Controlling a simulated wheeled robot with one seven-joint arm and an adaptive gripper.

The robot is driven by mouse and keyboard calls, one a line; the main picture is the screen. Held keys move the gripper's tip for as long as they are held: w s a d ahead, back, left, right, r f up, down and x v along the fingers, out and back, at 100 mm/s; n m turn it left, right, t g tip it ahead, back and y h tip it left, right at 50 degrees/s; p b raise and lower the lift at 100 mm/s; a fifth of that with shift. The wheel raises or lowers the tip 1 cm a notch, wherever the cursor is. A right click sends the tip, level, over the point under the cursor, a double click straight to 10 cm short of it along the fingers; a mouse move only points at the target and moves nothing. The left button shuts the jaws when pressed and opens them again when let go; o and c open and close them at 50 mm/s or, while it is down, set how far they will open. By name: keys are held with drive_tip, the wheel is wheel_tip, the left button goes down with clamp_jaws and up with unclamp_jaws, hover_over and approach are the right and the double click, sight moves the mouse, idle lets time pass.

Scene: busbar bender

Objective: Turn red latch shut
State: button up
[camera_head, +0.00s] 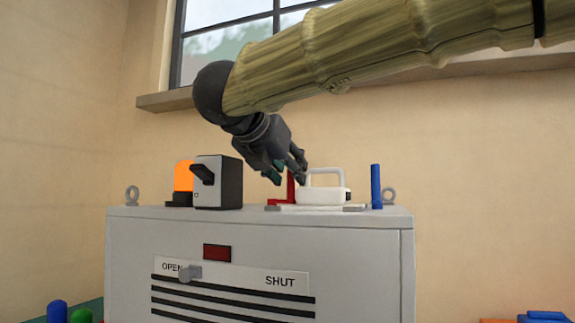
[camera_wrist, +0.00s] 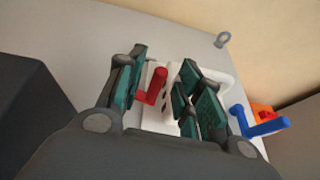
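The red latch (camera_head: 290,188) is an L-shaped lever with an upright post, standing on top of the grey cabinet, left of a white block with a handle (camera_head: 322,195). In the wrist view the red latch (camera_wrist: 152,86) shows between the fingers, closer to the left finger. My gripper (camera_head: 286,178) points down at the latch from the upper left. Its two teal-padded fingers (camera_wrist: 160,88) are apart, on either side of the latch. I cannot tell whether either finger touches it.
A blue lever (camera_head: 376,187) stands right of the white block. A grey switch box (camera_head: 218,182) and an orange lamp (camera_head: 183,176) stand to the left. The cabinet front (camera_head: 340,270) carries a slider (camera_head: 190,273) near OPEN. Metal rings (camera_head: 132,195) stand near the top corners.

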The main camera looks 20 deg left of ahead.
drive_tip(key=shift+s, duration=0.15)
drive_tip(key=shift+c, duration=1.1)
clamp_jaws()
drive_tip(key=shift+b, duration=0.3)
drive_tip(key=shift+f+n+y+b, duration=0.15)
drive_tip(key=shift+n+y+b, duration=0.15)
drive_tip(key=shift+b, duration=0.05)
drive_tip(key=shift+w+d+n+y+b, duration=0.15)
drive_tip(key=shift+w+n+y+b, duration=0.15)
drive_tip(key=shift+n+y+b, duration=0.15)
drive_tip(key=shift+r, duration=0.2)
